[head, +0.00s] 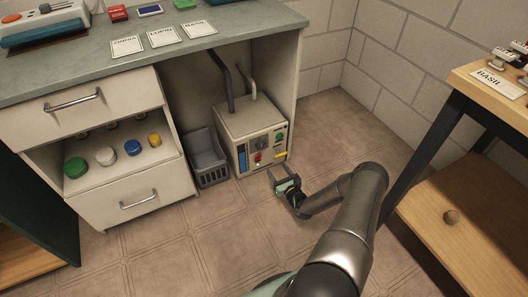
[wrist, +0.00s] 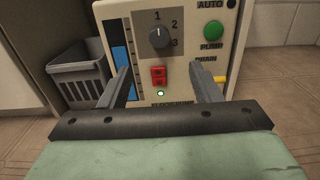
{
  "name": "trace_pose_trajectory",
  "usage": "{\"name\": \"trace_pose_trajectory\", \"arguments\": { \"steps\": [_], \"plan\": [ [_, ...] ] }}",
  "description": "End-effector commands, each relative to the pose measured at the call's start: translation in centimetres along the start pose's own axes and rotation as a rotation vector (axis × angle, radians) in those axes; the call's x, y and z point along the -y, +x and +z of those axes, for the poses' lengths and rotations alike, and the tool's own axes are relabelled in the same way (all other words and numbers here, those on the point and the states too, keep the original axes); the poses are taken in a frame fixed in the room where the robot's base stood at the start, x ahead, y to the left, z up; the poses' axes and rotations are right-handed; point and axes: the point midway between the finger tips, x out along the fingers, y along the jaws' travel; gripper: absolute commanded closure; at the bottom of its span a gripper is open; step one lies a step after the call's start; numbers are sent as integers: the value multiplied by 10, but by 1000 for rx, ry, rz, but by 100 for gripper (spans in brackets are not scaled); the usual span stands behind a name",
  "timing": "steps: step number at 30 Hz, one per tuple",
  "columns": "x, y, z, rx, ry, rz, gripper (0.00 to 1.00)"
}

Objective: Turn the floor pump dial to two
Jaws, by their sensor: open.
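The floor pump (head: 248,118) is a cream box on the floor under the bench. It also shows in the wrist view (wrist: 190,97). Its dark round dial (wrist: 159,36) sits high on the front panel, with the numbers 1, 2 and 3 printed around it. The dial's pale pointer mark stands about upright, towards 1. In the head view the dial (head: 262,144) is small. My gripper (head: 283,176) is open and empty in front of the panel. In the wrist view the fingertips of my gripper (wrist: 159,71) are apart, framed below the dial and not touching it.
Below the dial are a red switch (wrist: 158,76) and a lit green lamp (wrist: 160,93). A green button (wrist: 213,30) and yellow drain lever (wrist: 220,79) are at right. A grey basket (head: 208,160) stands left of the pump. Floor in front is clear.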

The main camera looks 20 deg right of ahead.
Motion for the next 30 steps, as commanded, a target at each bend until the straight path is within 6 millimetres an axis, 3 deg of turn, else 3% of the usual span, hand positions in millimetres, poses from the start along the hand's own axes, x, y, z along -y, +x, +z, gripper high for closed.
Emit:
{"name": "trace_pose_trajectory", "arguments": {
  "steps": [12, 18, 24, 30],
  "plan": [
    [-2, 93, -4, 2, -3, 5, 42],
    [-2, 127, -3, 1, -3, 5, 42],
    [-2, 143, -1, 0, -1, 4, 42],
    [-2, 145, 0, 0, 0, 4, 42]
  ]
}}
